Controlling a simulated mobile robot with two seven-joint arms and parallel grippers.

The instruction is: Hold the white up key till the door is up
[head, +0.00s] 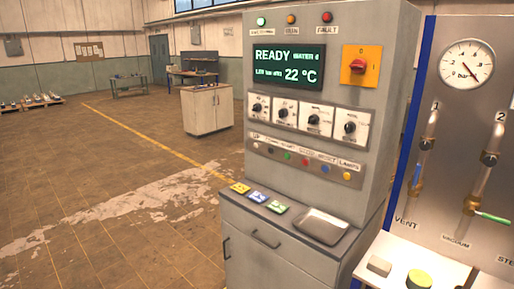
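A grey control cabinet (365,120) stands in the middle right of the head view. A row of small round buttons (304,162) runs across its front below the dials. A pale button (257,145) sits at the left end of this row. The button labels are too small to read surely, so I cannot tell which is the white up key. I see no chamber door that I can make out. Neither of my grippers is in view.
The screen (287,66) reads READY and 22 °C; the green lamp (261,21) looks lit. A red rotary switch (358,66) sits beside it. A valve panel with a gauge (466,63) stands at right.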

